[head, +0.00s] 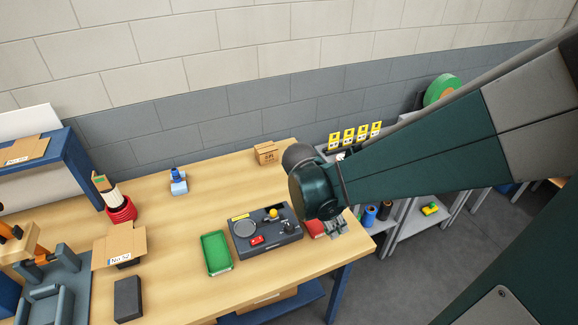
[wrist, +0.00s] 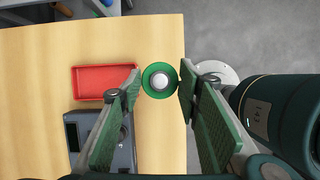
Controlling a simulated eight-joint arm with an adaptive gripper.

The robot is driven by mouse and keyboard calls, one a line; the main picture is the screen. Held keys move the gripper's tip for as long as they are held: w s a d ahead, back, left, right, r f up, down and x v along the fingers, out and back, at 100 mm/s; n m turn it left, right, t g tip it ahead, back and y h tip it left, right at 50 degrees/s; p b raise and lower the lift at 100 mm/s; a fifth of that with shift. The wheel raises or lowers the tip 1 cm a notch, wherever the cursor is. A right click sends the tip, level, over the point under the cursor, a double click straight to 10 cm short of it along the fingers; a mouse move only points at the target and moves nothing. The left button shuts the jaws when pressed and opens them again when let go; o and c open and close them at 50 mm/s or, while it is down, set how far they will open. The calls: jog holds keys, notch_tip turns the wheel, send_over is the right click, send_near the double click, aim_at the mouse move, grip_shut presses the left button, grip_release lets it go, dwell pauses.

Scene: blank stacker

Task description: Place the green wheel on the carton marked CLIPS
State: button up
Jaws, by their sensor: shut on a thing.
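The green wheel (wrist: 159,93), a small green ring with a pale centre, is between my fingertips in the wrist view. My gripper (wrist: 160,78) is shut on it, a finger on each side. In the head view my gripper (head: 338,229) is at the right end of the wooden table, and I cannot make out the wheel there. A small brown carton (head: 267,153) stands at the table's back edge; its dark print is too small to read. An open carton (head: 119,246) at the front left bears a white label that seems to start with "No".
A red tray (wrist: 92,82) lies near my gripper, beside a grey control box (head: 265,231). A green tray (head: 216,253), a dark block (head: 128,298) and a red-based cone (head: 121,209) stand further left. The table's back middle is mostly clear.

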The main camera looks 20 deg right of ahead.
jog(key=w+r+p, duration=0.2)
jog(key=w+r, duration=0.2)
jog(key=w, duration=1.1)
jog(key=w+r+p, duration=0.2)
jog(key=w+r, duration=0.1)
jog(key=w, duration=1.1)
jog(key=p, duration=0.3)
send_over(269, 147)
jog(key=a, duration=0.2)
jog(key=shift+w+r+m, duration=0.1)
jog(key=shift+w+m, duration=0.2)
jog(key=shift+w, duration=0.05)
jog(key=shift+f+p, duration=0.3)
jog(key=shift+f, duration=2.8)
jog(key=shift+f, duration=1.9)
jog(key=shift+f, duration=0.1)
